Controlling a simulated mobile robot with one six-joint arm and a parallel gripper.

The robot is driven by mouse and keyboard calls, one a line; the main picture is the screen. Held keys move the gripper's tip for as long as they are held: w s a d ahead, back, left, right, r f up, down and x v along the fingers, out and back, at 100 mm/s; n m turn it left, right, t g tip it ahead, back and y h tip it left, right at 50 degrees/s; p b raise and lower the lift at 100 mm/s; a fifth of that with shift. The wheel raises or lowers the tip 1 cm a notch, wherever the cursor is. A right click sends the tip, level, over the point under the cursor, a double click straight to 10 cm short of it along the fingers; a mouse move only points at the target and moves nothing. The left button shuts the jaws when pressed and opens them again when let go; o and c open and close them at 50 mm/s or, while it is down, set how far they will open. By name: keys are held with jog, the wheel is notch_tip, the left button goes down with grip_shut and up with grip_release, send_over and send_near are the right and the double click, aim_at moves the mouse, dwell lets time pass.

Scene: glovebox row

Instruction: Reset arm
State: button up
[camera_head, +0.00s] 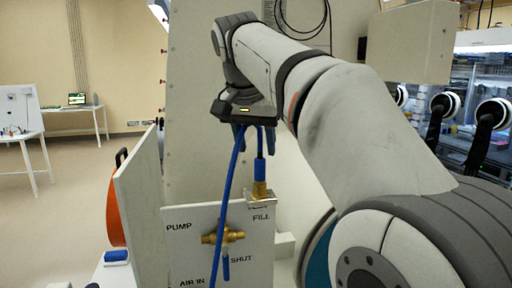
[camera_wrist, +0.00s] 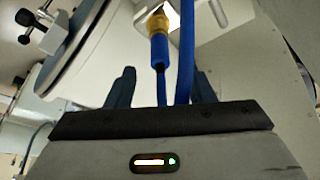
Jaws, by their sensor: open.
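My gripper (camera_head: 245,132) is open above the valve panel, with its fingers pointing down. In the wrist view its two dark blue fingers (camera_wrist: 162,85) stand apart. A blue hose (camera_head: 226,195) loops up to just below the fingers in the head view. In the wrist view the hose (camera_wrist: 186,50) passes between the fingers in the picture; I cannot tell whether it touches either one. The hose end has a blue sleeve and a brass fitting (camera_head: 260,189), upright at the metal bracket above FILL. It also shows in the wrist view (camera_wrist: 158,24).
The panel (camera_head: 190,255) bears a brass valve (camera_head: 222,235) with a blue handle (camera_head: 226,266) pointing down near SHUT. A pale plate (camera_head: 140,205) stands to its left, near an orange round object (camera_head: 116,212). Gloveboxes (camera_head: 490,100) stand at the right. Open floor lies at the left.

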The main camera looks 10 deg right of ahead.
jog(key=shift+f, duration=0.1)
jog(key=s+f+n, duration=0.2)
jog(key=s+f, duration=0.4)
jog(key=f, duration=0.4)
jog(key=s+f+n+y+b, duration=0.1)
jog(key=s+f+n, duration=0.1)
jog(key=s+f, duration=0.5)
jog(key=s+d+f+n+y, duration=0.1)
jog(key=s+f, duration=0.5)
jog(key=f, duration=0.8)
jog(key=shift+s+n, duration=0.2)
jog(key=shift+n, duration=0.7)
jog(key=shift+d, duration=0.1)
